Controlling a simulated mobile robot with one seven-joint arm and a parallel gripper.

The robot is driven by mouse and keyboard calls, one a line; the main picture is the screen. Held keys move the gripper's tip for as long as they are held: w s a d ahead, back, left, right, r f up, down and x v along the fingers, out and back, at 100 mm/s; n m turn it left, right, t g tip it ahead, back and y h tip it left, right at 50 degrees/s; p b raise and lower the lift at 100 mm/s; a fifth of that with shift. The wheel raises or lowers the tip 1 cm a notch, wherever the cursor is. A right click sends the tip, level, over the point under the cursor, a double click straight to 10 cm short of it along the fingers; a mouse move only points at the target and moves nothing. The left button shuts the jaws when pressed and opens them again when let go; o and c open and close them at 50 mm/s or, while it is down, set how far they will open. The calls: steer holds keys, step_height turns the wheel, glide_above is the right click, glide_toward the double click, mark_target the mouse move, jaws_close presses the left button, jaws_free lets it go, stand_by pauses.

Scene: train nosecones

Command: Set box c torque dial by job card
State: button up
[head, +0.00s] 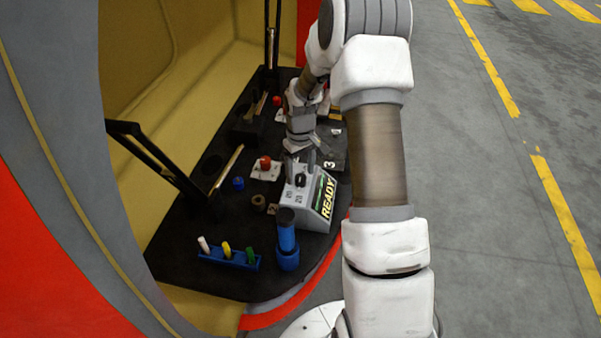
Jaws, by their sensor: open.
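A grey box (296,209) with a slanted black screen reading "READY" (327,200) in yellow-green stands on the black bench near its right edge. On its top face is a small black dial (300,180), with small printed numbers around it that are too small to read surely. I cannot see a letter that names the box. My gripper (300,164) points down just above the dial, fingers apart. I cannot tell whether the fingers touch the dial. No job card can be made out.
A blue cylinder (287,240) stands close in front of the box. A blue rack (229,260) holds white, yellow and green pegs. A red knob on a white plate (265,169) and a blue knob (238,183) lie left. Black struts (160,165) rise at left.

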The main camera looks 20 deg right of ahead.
mark_target(300, 177)
step_height(300, 177, up, 16)
steer(key=p, duration=0.2)
steer(key=shift+r, duration=0.25)
steer(key=s+a+r+t+p, duration=0.1)
steer(key=s+a+r, duration=0.2)
steer(key=s+r, duration=0.3)
steer(key=s+a+r+t+p, duration=0.1)
steer(key=s+a+r, duration=0.25)
steer(key=r, duration=0.45)
steer(key=s+a+r+m+t+p, duration=0.1)
steer(key=s+a+r, duration=0.1)
steer(key=s, duration=0.6)
steer(key=s+a+r+m+t, duration=0.1)
steer(key=s+r+t, duration=0.1)
steer(key=s, duration=0.7)
steer(key=shift+a+r+t+p, duration=0.2)
steer(key=shift+a+t+p, duration=0.1)
steer(key=shift+a+p, duration=0.1)
